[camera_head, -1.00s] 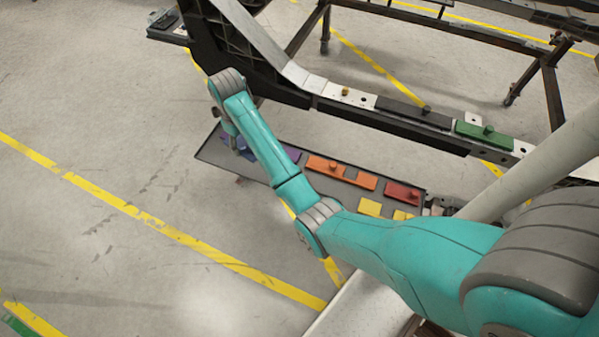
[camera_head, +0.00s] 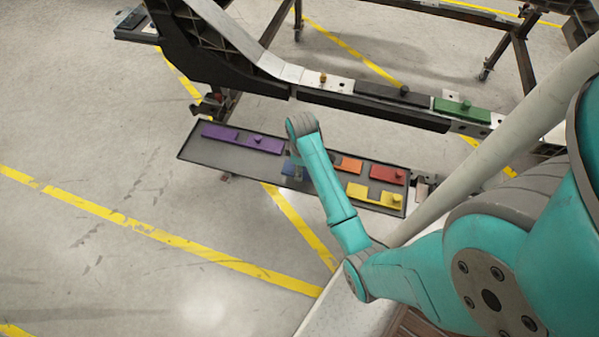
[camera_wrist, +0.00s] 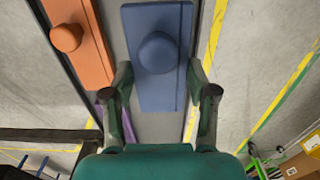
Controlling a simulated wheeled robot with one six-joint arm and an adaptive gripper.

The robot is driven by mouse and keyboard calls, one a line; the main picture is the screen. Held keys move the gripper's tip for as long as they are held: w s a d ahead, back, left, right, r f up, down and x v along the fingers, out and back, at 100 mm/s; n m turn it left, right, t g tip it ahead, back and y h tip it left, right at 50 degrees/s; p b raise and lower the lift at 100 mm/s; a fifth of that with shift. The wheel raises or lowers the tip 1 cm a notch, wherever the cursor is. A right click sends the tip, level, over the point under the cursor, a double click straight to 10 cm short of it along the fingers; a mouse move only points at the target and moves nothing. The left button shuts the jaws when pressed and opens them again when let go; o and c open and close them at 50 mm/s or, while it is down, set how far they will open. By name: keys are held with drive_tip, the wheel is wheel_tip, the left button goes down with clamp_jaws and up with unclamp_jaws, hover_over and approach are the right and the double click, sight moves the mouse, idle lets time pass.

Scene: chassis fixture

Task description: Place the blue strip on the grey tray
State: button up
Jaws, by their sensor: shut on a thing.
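The blue strip (camera_wrist: 150,90), a flat plate with a round knob, is between the fingers of my gripper (camera_wrist: 157,74) in the wrist view. My gripper is shut on it. In the head view the blue strip (camera_head: 291,168) shows beside my forearm, over the middle of the grey tray (camera_head: 232,166). My forearm hides part of it and most of the gripper. I cannot tell whether the strip touches the tray or is just above it.
Purple strips (camera_head: 220,132) lie on the tray's left part. An orange strip (camera_head: 349,165), a red strip (camera_head: 387,174) and yellow strips (camera_head: 357,191) lie on the right part. A dark chassis frame with a black strip (camera_head: 395,93) and a green strip (camera_head: 462,110) stands behind.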

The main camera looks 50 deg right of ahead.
drive_tip(key=shift+f, duration=2.35)
drive_tip(key=shift+f, duration=0.15)
drive_tip(key=o, duration=1.2)
wheel_tip(320, 180, up, 12)
drive_tip(key=shift+r, duration=0.15)
